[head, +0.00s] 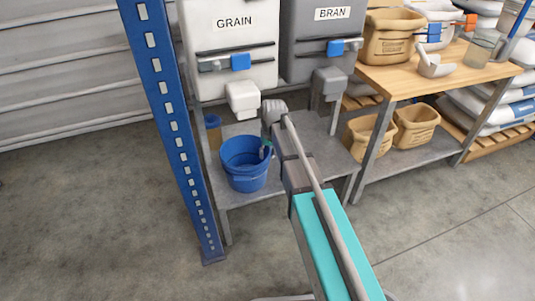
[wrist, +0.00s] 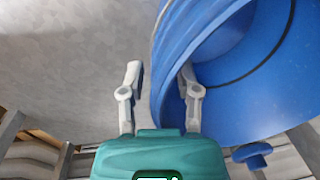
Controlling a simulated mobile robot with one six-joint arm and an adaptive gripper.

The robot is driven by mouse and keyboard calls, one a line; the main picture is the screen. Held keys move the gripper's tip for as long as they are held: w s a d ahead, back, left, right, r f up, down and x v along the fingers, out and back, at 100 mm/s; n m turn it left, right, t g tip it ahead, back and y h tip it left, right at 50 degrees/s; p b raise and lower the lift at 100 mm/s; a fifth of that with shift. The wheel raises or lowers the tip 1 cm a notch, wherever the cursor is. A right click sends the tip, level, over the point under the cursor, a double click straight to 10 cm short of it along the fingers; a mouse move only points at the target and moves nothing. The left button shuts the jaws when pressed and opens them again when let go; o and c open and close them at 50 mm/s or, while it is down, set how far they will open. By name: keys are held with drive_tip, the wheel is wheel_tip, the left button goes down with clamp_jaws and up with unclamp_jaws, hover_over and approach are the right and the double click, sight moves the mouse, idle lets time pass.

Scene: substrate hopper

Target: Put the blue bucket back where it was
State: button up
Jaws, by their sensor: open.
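The blue bucket (head: 243,172) stands upright on the low grey shelf, below the GRAIN hopper's white spout (head: 242,100). In the wrist view the bucket (wrist: 255,75) fills the right side, very close. My gripper (wrist: 160,80) is open at the bucket's rim. The left finger is outside the bucket over the grey surface. The right finger overlaps the bucket, and the wall edge shows between the two fingers; I cannot tell whether either touches it. In the head view my gripper (head: 266,150) is at the bucket's right edge, largely hidden by my arm.
The grey shelf (head: 292,180) has bare room right of the bucket. A blue perforated post (head: 172,110) stands at left. The BRAN hopper (head: 315,40) and its grey spout (head: 330,82) hang above right. A wooden-topped table (head: 430,72) with tan tubs is at right.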

wheel_tip(320, 180, up, 12)
drive_tip(key=d+p, duration=0.1)
drive_tip(key=p, duration=1)
drive_tip(key=shift+w+p, duration=0.15)
drive_tip(key=shift+p, duration=0.15)
drive_tip(key=shift+d, duration=0.1)
idle(0.3)
drive_tip(key=s+d, duration=0.3)
drive_tip(key=s, duration=0.3)
drive_tip(key=s+d+m, duration=0.1)
drive_tip(key=s+d, duration=0.3)
drive_tip(key=s, duration=0.3)
drive_tip(key=s+d+m+h, duration=0.1)
drive_tip(key=s+d, duration=0.3)
drive_tip(key=s, duration=0.2)
drive_tip(key=shift+s, duration=0.3)
drive_tip(key=shift+a+f, duration=0.1)
drive_tip(key=shift+a, duration=0.1)
